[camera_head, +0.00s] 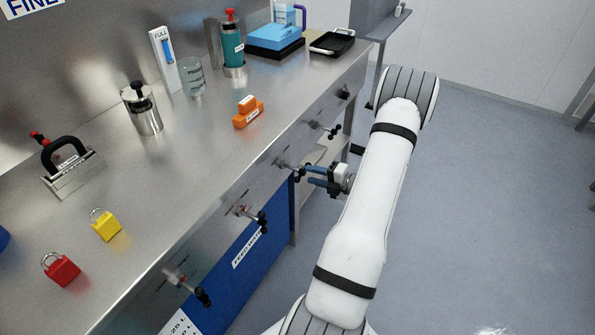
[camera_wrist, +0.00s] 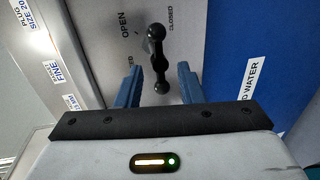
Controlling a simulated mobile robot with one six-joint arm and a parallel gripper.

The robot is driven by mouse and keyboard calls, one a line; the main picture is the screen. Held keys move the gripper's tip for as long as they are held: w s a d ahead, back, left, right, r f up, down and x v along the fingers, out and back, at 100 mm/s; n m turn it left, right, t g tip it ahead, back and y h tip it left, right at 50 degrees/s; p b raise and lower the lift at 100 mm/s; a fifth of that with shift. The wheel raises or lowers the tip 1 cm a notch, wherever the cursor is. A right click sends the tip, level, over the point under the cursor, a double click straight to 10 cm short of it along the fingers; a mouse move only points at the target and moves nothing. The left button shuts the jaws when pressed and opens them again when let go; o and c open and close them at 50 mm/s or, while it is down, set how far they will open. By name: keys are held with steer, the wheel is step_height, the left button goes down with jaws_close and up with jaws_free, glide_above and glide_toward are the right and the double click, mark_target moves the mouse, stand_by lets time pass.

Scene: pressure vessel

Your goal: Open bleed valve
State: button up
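My gripper (camera_head: 312,175) is at the bench's front panel, beside a small valve handle (camera_head: 288,163). In the wrist view my gripper (camera_wrist: 158,84) has its two blue fingers apart. A black valve handle with rounded ends (camera_wrist: 158,58) lies ahead of them. Its lower end appears between the fingertips; I see no finger touching it. An OPEN label (camera_wrist: 125,25) is left of the handle's upper end, and a CLOSED label (camera_wrist: 172,18) is right of it. I cannot read which valve this is.
Other valve handles stick out of the panel, nearer (camera_head: 250,214) and (camera_head: 190,287), and farther (camera_head: 327,131). A blue panel (camera_head: 235,275) sits below. The steel bench top (camera_head: 190,180) carries padlocks, a beaker and an orange block (camera_head: 248,117). Floor to the right is clear.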

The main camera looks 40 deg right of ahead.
mark_target(298, 171)
steer(key=x, duration=0.6)
steer(key=shift+w+a, duration=0.1)
